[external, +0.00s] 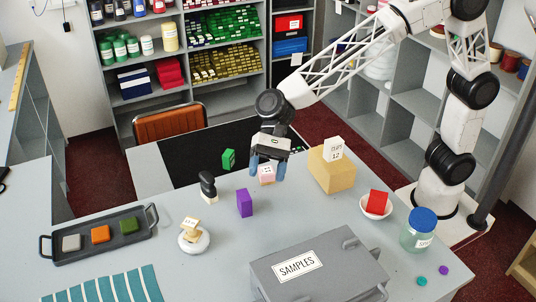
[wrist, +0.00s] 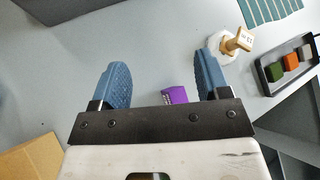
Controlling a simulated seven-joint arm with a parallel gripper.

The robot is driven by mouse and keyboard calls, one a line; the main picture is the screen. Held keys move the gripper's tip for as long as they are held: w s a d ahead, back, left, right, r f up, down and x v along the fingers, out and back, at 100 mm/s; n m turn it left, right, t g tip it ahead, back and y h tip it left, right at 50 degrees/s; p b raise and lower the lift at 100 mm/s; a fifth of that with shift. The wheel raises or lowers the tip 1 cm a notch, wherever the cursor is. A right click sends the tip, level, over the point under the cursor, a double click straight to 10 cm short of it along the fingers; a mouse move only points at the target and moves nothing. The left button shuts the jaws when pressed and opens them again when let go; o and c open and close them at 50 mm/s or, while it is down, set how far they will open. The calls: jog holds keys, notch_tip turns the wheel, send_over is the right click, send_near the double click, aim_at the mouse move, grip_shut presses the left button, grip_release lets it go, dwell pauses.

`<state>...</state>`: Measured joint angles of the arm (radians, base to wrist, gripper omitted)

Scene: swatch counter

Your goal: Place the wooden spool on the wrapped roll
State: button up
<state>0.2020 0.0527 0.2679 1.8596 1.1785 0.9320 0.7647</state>
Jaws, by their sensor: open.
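I take the white piece to be the wrapped roll. In the wrist view the wooden piece (wrist: 240,42) leans across the white piece (wrist: 216,52) at the upper right, and they appear to touch. My gripper (external: 267,167) is open, well behind and right of them. Its blue fingers (wrist: 163,72) are apart with only bare counter between the tips.
A purple block (external: 245,203), a black-topped stamp-like piece (external: 208,188) and a green block (external: 228,159) stand nearby. A swatch tray (external: 70,257) is left. The samples box (external: 330,270), tan box (external: 325,177), white bowl (external: 369,211) and jar (external: 418,236) are right.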

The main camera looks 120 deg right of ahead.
jog(key=s+a+r+n+g+h, duration=0.1)
jog(key=s+a+n, duration=0.15)
jog(key=s, duration=0.45)
jog(key=s+a+r+n+g+h, duration=0.1)
jog(key=s+r+n, duration=0.15)
jog(key=s, duration=0.45)
jog(key=s+f+n+h, duration=0.2)
jog(key=s+n, duration=0.5)
jog(key=s, duration=1)
jog(key=s+d+f+n+g+h, duration=0.1)
jog(key=s+n+h, duration=0.4)
jog(key=s, duration=1.2)
jog(key=shift+d+f+n, duration=0.2)
jog(key=shift+f+n, duration=0.35)
jog(key=shift+n, duration=0.65)
